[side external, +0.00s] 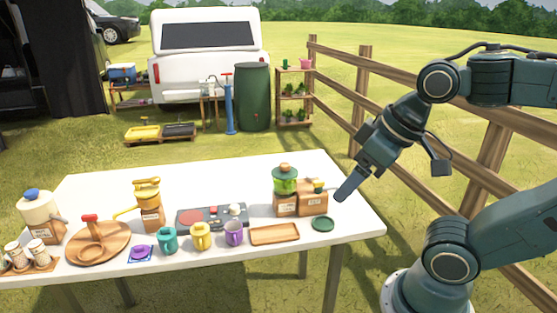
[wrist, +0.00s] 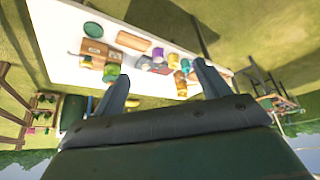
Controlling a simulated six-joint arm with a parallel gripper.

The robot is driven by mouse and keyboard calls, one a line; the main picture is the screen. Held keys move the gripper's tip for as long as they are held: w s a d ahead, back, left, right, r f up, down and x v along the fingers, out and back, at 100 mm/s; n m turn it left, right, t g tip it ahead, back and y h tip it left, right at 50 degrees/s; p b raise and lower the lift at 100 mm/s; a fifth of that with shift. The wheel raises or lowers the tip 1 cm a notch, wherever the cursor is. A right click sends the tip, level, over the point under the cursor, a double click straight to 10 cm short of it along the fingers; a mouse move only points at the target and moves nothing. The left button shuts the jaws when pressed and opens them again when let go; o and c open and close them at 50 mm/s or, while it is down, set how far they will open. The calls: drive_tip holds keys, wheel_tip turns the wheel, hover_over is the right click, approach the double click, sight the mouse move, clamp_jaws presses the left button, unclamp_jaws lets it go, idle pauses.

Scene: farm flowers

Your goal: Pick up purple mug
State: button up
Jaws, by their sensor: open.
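The purple mug (side external: 234,233) stands upright near the front edge of the white table, between the yellow mug (side external: 201,236) and a wooden tray (side external: 274,234). It appears small in the wrist view (wrist: 158,51). My gripper (side external: 341,196) is in the air by the right end of the table, right of the mug and well apart from it. In the wrist view its two fingers (wrist: 162,73) are spread with nothing between them.
A teal mug (side external: 167,240) stands left of the yellow one. A green-topped blender (side external: 285,185) and wooden box (side external: 313,203) stand between my gripper and the mugs. A green coaster (side external: 323,224) lies at right. A stove (side external: 212,216) is behind the mugs.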

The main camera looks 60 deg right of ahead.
drive_tip(key=n+g, duration=0.5)
drive_tip(key=n, duration=1.9)
hover_over(234, 236)
drive_tip(key=w+d, duration=0.2)
wheel_tip(234, 236, down, 18)
drive_tip(key=r, duration=0.1)
drive_tip(key=shift+w+d+f, duration=0.2)
drive_tip(key=shift+f, duration=0.1)
drive_tip(key=shift+f, duration=0.1)
drive_tip(key=shift+f, duration=4.15)
